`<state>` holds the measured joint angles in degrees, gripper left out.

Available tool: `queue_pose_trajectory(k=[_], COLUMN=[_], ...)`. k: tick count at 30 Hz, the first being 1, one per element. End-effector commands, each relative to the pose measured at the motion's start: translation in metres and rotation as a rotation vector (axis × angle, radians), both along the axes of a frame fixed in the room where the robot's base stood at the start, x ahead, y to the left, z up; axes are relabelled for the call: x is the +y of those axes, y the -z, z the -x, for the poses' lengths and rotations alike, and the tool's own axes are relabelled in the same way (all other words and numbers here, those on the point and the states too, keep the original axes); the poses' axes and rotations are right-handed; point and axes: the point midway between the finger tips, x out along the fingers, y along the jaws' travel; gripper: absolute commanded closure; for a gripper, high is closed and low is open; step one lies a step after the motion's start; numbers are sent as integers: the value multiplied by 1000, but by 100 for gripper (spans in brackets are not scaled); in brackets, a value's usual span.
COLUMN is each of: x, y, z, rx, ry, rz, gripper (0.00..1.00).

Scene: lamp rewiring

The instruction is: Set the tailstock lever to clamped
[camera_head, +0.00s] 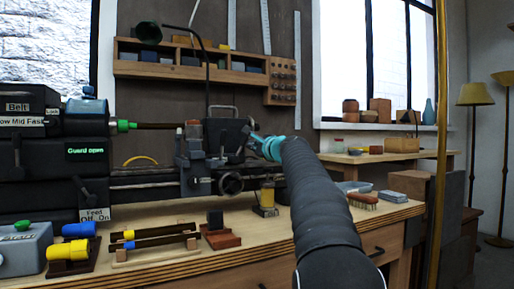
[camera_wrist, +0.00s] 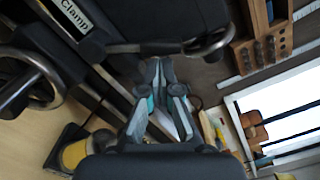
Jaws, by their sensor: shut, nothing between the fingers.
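The tailstock (camera_head: 226,135) is a dark block on the lathe bed, with a handwheel (camera_head: 231,182) low on its front. In the wrist view its dark body (camera_wrist: 160,18) fills the top, with a label reading "Clamp" (camera_wrist: 74,14). A grey metal lever (camera_wrist: 140,47) runs along the body's edge beside the label. My gripper (camera_head: 254,139) is at the tailstock's right side. In the wrist view my gripper (camera_wrist: 162,66) is shut and empty, its fingertips close to the lever; I cannot tell whether they touch it. The lever is hard to make out in the head view.
The headstock (camera_head: 40,160) stands left, with a "Guard open" label. A yellow-topped bottle (camera_head: 267,194), a dark block on a red-brown base (camera_head: 218,230) and a rod rack (camera_head: 155,243) stand on the bench in front. A brush (camera_head: 363,201) lies right. A wall shelf (camera_head: 190,62) hangs behind.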

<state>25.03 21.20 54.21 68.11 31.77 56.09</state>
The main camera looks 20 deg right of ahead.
Motion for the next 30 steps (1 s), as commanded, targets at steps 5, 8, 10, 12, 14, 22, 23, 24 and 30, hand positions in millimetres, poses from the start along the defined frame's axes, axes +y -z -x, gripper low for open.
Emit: queue_pose_trajectory(k=[5,8,10,12,14,22,23,24,30], x=[-4,0,2,3,4,6,7,8,14], y=[1,-1,-2,-3,-3,-5,-6,-7,-12], z=[0,0,0,0,0,0,0,0,0], rx=[0,0,-1,-2,-1,-4,-4,-5,-10], ry=[1,-1,-2,-2,-2,-4,-4,-4,-5], rz=[1,10,25,42,52,98,107,122,237], gripper=[100,100,100,100,100,100,100,100,100])
